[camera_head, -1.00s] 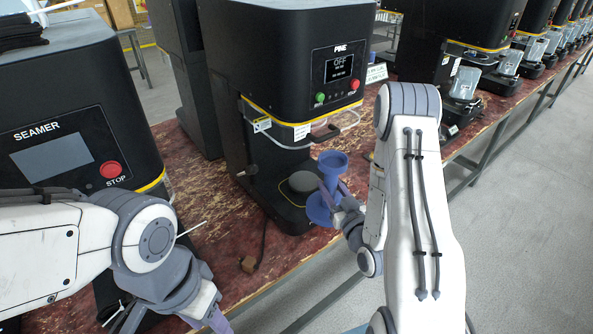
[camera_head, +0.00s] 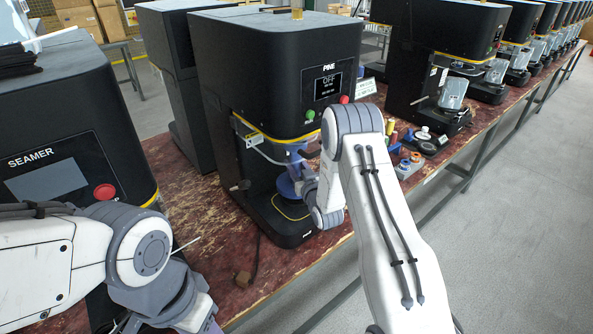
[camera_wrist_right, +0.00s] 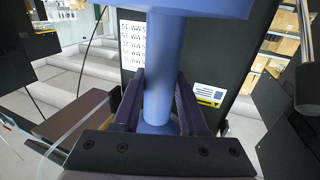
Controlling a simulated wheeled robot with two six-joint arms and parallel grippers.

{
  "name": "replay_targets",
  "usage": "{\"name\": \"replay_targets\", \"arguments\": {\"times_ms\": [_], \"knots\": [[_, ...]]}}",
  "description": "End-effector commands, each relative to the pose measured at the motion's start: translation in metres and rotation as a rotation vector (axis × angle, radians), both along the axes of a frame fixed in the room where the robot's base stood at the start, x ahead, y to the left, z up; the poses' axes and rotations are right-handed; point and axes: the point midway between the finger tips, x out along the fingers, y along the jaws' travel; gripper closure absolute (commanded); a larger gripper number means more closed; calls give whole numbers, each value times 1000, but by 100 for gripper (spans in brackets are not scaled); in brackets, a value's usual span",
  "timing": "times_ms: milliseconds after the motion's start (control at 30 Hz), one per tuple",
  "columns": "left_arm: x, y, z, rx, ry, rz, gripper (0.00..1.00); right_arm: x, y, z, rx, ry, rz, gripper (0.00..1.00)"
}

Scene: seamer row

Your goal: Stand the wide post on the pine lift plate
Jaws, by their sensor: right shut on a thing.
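The wide post, a blue spool shape with a flange at each end, is in my right gripper (camera_head: 304,176). In the head view its lower flange (camera_head: 287,187) is inside the open bay of the PINE machine (camera_head: 270,75), over the base. In the right wrist view the two fingers close on the post's stem (camera_wrist_right: 164,62) from both sides. The dark round lift plate is hidden behind the post and gripper, so I cannot tell whether they touch. My left gripper (camera_head: 208,324) is at the bottom edge, its fingertips mostly cut off.
The SEAMER machine (camera_head: 60,130) stands at left. Coloured spools (camera_head: 408,155) and other small parts lie on the red worn table (camera_head: 172,185) at right.

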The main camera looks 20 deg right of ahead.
Motion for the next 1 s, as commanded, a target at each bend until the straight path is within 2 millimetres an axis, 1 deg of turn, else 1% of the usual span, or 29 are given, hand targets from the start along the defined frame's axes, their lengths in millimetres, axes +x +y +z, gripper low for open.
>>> {"name": "replay_targets", "arguments": {"times_ms": [100, 233, 500, 767, 800, 833, 867, 1000], "knots": [[0, 0, 7, 0, 0, 0, 50, -1, -1, -17, 0, 3, -2, 100], [0, 0, 9, 0, 0, 0, 50, -1, -2, -28, -1, 1, -2, 100], [0, 0, 8, 0, 0, 0, 50, -1, -2, -30, -1, -1, -2, 100], [0, 0, -1, 0, 0, 0, 50, -1, -2, -38, -1, -1, -2, 100], [0, 0, 1, 0, 0, 0, 50, -1, -2, -37, -1, 1, -2, 46], [0, 0, 1, 0, 0, 0, 50, -1, -2, -36, -1, 1, -2, 35], [0, 0, 1, 0, 0, 0, 50, -1, -2, -36, -1, 1, -2, 28], [0, 0, 1, 0, 0, 0, 50, -1, -2, -36, -1, 1, -2, 28]]}}
